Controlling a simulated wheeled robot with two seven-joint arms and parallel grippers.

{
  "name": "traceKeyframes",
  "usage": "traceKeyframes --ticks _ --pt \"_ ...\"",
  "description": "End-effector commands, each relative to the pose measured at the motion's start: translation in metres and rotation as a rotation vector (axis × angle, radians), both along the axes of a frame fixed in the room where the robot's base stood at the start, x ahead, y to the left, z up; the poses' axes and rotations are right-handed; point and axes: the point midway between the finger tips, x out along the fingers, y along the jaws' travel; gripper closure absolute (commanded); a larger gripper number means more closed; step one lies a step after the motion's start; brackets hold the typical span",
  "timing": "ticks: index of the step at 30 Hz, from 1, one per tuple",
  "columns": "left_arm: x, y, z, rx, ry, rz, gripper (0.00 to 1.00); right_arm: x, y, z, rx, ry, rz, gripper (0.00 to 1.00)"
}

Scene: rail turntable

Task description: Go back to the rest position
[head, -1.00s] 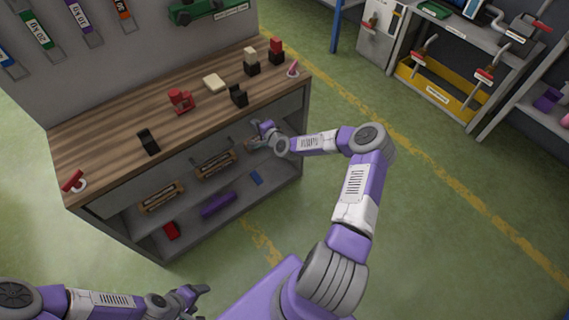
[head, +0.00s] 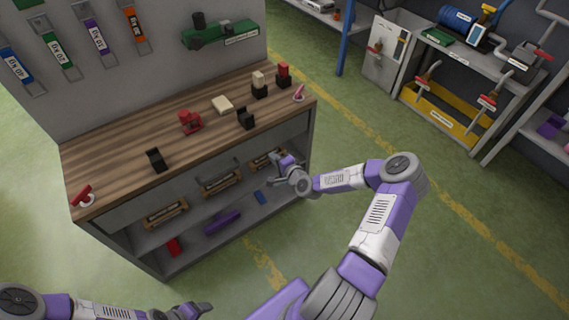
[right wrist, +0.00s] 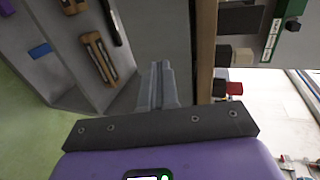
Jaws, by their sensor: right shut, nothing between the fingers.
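My right gripper (head: 281,172) is in front of the right part of the workbench, near the open shelf under the wooden top (head: 120,144). Its fingers also show in the right wrist view (right wrist: 157,85), together and with nothing between them. My left gripper (head: 192,312) is at the bottom edge of the head view, low in front of the bench. It is small and partly cut off, so I cannot tell whether its fingers are apart.
On the bench stand a red part (head: 190,122), a cream block (head: 222,104), black holders (head: 156,160) and red-handled pieces (head: 83,195). Below are wooden-handled items (head: 221,184) and a purple block (head: 222,222). Green floor (head: 340,150) to the right is clear.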

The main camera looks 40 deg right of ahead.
Motion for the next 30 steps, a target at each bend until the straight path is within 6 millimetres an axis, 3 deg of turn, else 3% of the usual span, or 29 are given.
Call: traceKeyframes --ticks 3,7,17,20,23,26,30 --pt "0.0 0.0 0.008 0.0 0.0 0.0 0.33 -0.023 0.0 0.008 0.001 0.003 -0.003 1.0" --pt "0.0 0.0 0.011 0.0 0.0 0.0 0.33 -0.037 0.001 0.012 0.001 0.003 -0.001 1.0" --pt "0.0 0.0 0.012 0.0 0.001 0.0 0.33 -0.044 0.003 0.012 0.001 0.002 0.001 1.0" --pt "0.0 0.0 0.012 0.0 0.001 0.0 0.33 -0.042 0.014 0.009 -0.002 0.02 0.028 1.0" --pt "0.0 0.0 0.014 0.0 0.001 0.0 0.33 -0.041 0.051 -0.003 -0.013 0.08 0.117 1.0" --pt "0.0 0.0 0.016 0.0 0.001 0.0 0.33 -0.048 0.109 -0.022 -0.045 0.178 0.266 1.0" --pt "0.0 0.0 0.019 0.0 0.001 0.0 0.33 -0.079 0.189 -0.049 -0.123 0.335 0.512 1.0"
